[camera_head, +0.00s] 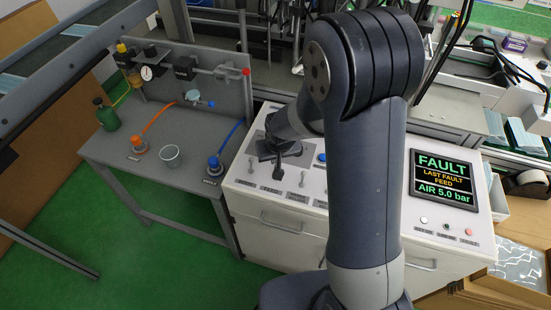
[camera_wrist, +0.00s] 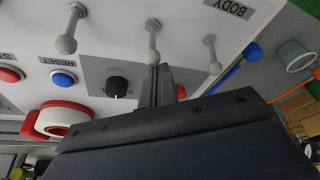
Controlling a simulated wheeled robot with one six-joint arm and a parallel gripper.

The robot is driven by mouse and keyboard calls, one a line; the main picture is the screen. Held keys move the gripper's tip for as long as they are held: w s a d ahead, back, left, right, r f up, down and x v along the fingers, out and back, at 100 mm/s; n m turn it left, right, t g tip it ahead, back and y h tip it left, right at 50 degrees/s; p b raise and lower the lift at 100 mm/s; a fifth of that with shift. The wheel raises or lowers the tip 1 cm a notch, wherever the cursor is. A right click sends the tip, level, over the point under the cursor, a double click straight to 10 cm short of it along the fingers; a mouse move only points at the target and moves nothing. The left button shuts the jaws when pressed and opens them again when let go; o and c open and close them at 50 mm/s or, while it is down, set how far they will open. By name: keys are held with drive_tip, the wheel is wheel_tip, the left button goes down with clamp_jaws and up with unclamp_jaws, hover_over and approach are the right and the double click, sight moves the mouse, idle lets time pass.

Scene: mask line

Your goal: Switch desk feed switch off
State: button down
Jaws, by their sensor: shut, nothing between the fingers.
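The control desk (camera_head: 300,200) has a sloped white top with a row of small metal toggle levers. In the wrist view, I see a left lever (camera_wrist: 70,30), a middle lever (camera_wrist: 152,40) and a right lever (camera_wrist: 212,55). I cannot read which one is the feed switch. My gripper (camera_wrist: 160,78) is shut and empty, its tips close to the ball end of the middle lever; I cannot tell whether they touch. In the head view, my gripper (camera_head: 278,170) is low over the desk's left part, between two visible levers (camera_head: 251,165) (camera_head: 302,179).
The desk screen (camera_head: 445,179) reads FAULT, LAST FAULT FEED, AIR 5.0 bar. A black knob (camera_wrist: 118,86), a blue reset button (camera_wrist: 63,80) and a red-and-white control (camera_wrist: 58,119) are near my gripper. A grey bench (camera_head: 130,150) with a cup (camera_head: 171,156) stands left.

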drive_tip(key=shift+s+a+t+h+b, duration=0.15)
drive_tip(key=shift+s+t+h+b, duration=0.35)
drive_tip(key=shift+b, duration=1.75)
drive_tip(key=t+b, duration=0.1)
drive_tip(key=b, duration=0.4)
drive_tip(key=s+t+b, duration=0.1)
drive_tip(key=b, duration=0.4)
drive_tip(key=t+b, duration=0.1)
drive_tip(key=b, duration=0.4)
drive_tip(key=shift+s+a+f+h, duration=0.15)
drive_tip(key=shift+s+a+h, duration=0.15)
drive_tip(key=shift+a, duration=0.1)
drive_tip(key=shift+r+p, duration=0.35)
drive_tip(key=shift+p, duration=0.1)
drive_tip(key=shift+w, duration=0.1)
drive_tip(key=shift+d, duration=0.1)
drive_tip(key=shift+w+d+f, duration=0.2)
drive_tip(key=shift+w+f, duration=0.2)
drive_tip(key=shift+w, duration=0.25)
drive_tip(key=shift+r, duration=0.1)
